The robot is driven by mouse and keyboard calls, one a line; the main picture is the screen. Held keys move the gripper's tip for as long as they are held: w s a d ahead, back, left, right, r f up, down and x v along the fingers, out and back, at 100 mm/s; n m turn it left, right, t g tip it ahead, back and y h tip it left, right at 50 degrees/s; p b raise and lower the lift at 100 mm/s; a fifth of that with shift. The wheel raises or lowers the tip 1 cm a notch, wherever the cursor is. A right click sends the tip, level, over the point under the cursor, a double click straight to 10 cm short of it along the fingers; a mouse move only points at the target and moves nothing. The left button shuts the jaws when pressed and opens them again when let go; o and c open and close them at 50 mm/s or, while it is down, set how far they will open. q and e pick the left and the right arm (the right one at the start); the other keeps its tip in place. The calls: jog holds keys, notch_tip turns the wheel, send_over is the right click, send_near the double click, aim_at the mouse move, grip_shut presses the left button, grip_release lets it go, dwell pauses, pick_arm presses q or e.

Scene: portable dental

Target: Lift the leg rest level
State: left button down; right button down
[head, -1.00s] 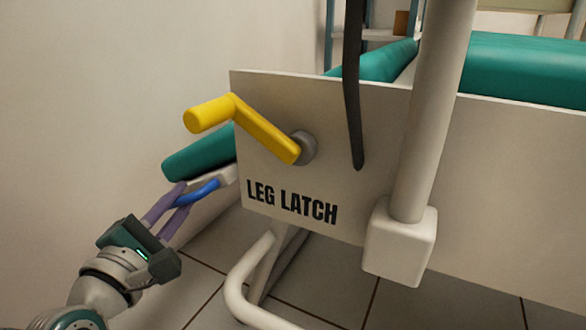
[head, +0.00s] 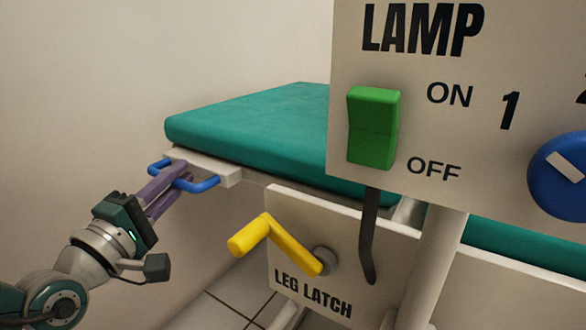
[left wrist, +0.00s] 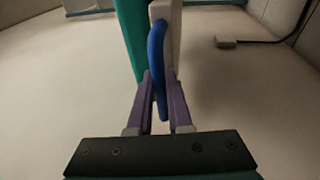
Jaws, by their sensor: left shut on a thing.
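The leg rest is a teal pad (head: 250,135) on a pale frame, at the centre left of the head view. It looks raised and about level. A blue handle (head: 207,185) sticks out from its left end. My left gripper (head: 170,182) is shut on this blue handle, which also shows between the purple fingers in the left wrist view (left wrist: 157,75). The yellow leg latch lever (head: 282,245) sits on the pale panel marked LEG LATCH (head: 350,235), below the pad. Its free end points left. My right gripper is not in view.
A lamp panel (head: 440,130) with a green switch (head: 373,128) and a blue knob (head: 562,170) fills the upper right. A dark strap (head: 369,240) and pale post (head: 437,255) stand right of the latch. The wall is at left; tiled floor shows below.

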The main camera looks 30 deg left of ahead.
pick_arm(q)
jog(key=shift+w+r, duration=0.1)
jog(key=shift+r, duration=0.4)
jog(key=c, duration=0.8)
grip_release()
jog(key=shift+s+f, duration=0.15)
jog(key=shift+s, duration=0.05)
jog(key=shift+c, duration=0.2)
jog(key=p+v, duration=0.2)
jog(key=v, duration=0.8)
jog(key=shift+w+f, duration=0.1)
